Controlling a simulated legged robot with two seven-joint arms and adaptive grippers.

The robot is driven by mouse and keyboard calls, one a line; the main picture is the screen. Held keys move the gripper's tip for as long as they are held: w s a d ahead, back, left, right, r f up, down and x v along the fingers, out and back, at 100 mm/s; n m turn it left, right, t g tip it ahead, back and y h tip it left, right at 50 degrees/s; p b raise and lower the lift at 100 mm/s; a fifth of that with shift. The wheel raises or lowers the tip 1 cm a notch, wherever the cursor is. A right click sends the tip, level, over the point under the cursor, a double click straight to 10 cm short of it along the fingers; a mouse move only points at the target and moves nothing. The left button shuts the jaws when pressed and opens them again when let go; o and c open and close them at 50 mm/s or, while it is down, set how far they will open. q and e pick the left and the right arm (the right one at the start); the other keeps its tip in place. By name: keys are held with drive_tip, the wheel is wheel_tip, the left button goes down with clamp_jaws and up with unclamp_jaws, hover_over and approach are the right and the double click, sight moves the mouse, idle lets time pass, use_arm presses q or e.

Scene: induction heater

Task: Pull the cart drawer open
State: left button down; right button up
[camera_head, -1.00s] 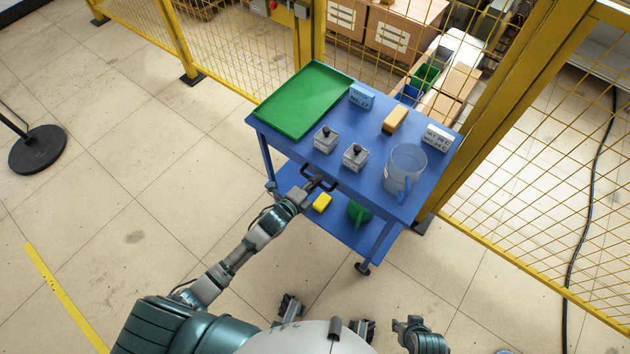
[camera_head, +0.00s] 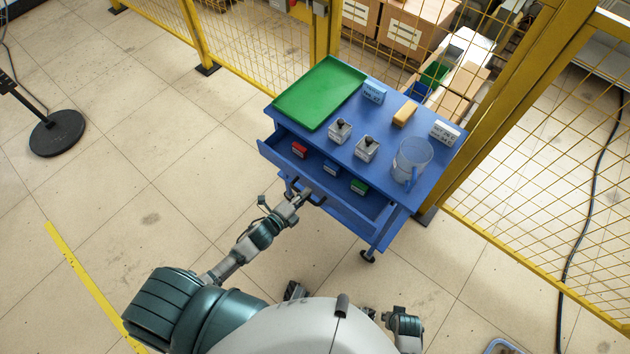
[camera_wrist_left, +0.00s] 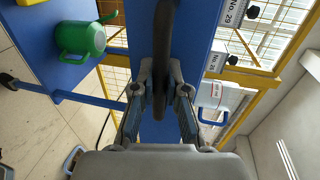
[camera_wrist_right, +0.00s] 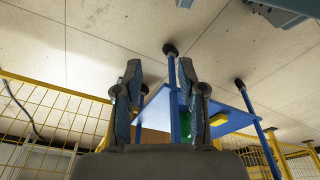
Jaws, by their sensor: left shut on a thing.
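The blue cart (camera_head: 330,160) stands in front of the yellow fence. Its drawer (camera_head: 275,156) is pulled out towards me and lies open at the front. A red (camera_head: 299,149), a blue (camera_head: 331,167) and a green (camera_head: 359,186) small item lie inside, spread from left to right. My left gripper (camera_head: 312,195) is shut on the drawer's dark handle, at the middle of the front; the left wrist view shows the handle (camera_wrist_left: 161,45) between the fingers (camera_wrist_left: 161,78). My right gripper (camera_head: 405,322) is low and away from the cart, open and empty in the right wrist view (camera_wrist_right: 159,75).
On the cart top are a green tray (camera_head: 320,92), two grey blocks with black knobs (camera_head: 340,131), a yellow-brown block (camera_head: 405,113), labelled boxes (camera_head: 374,91) and a clear jug (camera_head: 411,160). A green watering can (camera_wrist_left: 80,38) shows below.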

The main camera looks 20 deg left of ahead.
use_arm(q)
drive_tip(key=f+p+v, duration=0.2)
drive_tip(key=p+v, duration=0.1)
drive_tip(key=v, duration=0.9)
drive_tip(key=shift+s+a+f, duration=0.2)
drive_tip(key=shift+s+f, duration=0.25)
drive_tip(key=shift+s, duration=0.1)
use_arm(e)
drive_tip(key=s+d+f, duration=0.1)
drive_tip(key=s+f, duration=0.5)
drive_tip(key=f, duration=0.3)
use_arm(q)
drive_tip(key=c, duration=1.2)
unclamp_jaws()
drive_tip(key=shift+c, duration=0.2)
drive_tip(key=shift+o, duration=0.3)
drive_tip(key=shift+w, duration=0.1)
drive_tip(key=shift+r, duration=0.1)
use_arm(e)
drive_tip(key=shift+w+r, duration=0.1)
use_arm(q)
drive_tip(key=v, duration=1.2)
